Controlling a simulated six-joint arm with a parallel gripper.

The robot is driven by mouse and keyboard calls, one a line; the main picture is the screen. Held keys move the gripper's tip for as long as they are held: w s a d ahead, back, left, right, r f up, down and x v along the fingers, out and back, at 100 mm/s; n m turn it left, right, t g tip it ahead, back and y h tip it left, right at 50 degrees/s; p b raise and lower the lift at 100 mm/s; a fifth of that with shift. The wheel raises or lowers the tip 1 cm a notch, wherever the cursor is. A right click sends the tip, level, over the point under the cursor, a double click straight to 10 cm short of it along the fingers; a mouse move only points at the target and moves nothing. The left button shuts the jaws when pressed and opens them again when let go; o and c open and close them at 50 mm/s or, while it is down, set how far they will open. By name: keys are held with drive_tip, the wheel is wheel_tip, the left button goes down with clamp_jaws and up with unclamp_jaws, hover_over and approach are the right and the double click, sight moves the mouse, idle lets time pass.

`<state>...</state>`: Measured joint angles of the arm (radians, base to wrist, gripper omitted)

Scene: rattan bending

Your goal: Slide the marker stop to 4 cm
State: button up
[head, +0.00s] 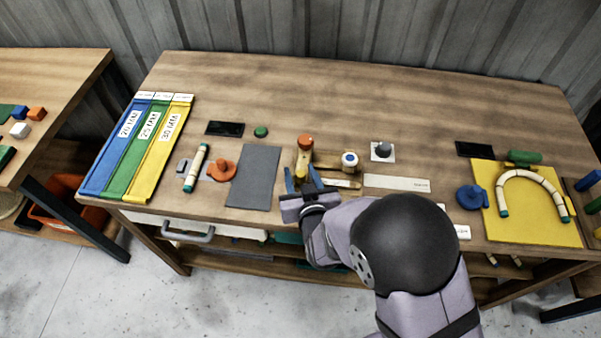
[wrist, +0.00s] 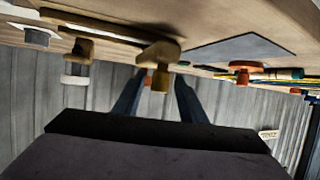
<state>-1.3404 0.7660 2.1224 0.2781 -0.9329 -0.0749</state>
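A wooden fixture (head: 327,165) stands at the middle of the bench. It carries a yellow wooden piece (head: 302,163), an orange-topped knob (head: 305,141) and a white post with a blue top (head: 349,160). A pale strip with small print (head: 342,183) lies at its front. I cannot tell for certain which part is the marker stop, and no scale marks are legible. My gripper (head: 302,179) is open at the fixture's front left. In the wrist view its blue fingers (wrist: 157,95) stand apart, with the yellow piece (wrist: 158,54) ahead between them; contact cannot be told.
A grey mat (head: 254,178) lies left of the fixture, with an orange clamp (head: 221,170) and a rattan piece (head: 196,168) beyond it. A white labelled plate (head: 397,182) lies right. A yellow board (head: 535,220) holds a bent rattan arch (head: 534,175).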

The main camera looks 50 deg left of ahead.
drive_tip(key=shift+c, duration=0.3)
clamp_jaws()
drive_tip(key=shift+w+d+b, duration=1.05)
drive_tip(key=shift+w+d, duration=1.15)
drive_tip(key=shift+w, duration=0.05)
drive_tip(key=shift+o, duration=0.3)
unclamp_jaws()
drive_tip(key=shift+w+d, duration=0.1)
drive_tip(key=b+v, duration=0.1)
drive_tip(key=v, duration=0.6)
drive_tip(key=shift+b, duration=0.35)
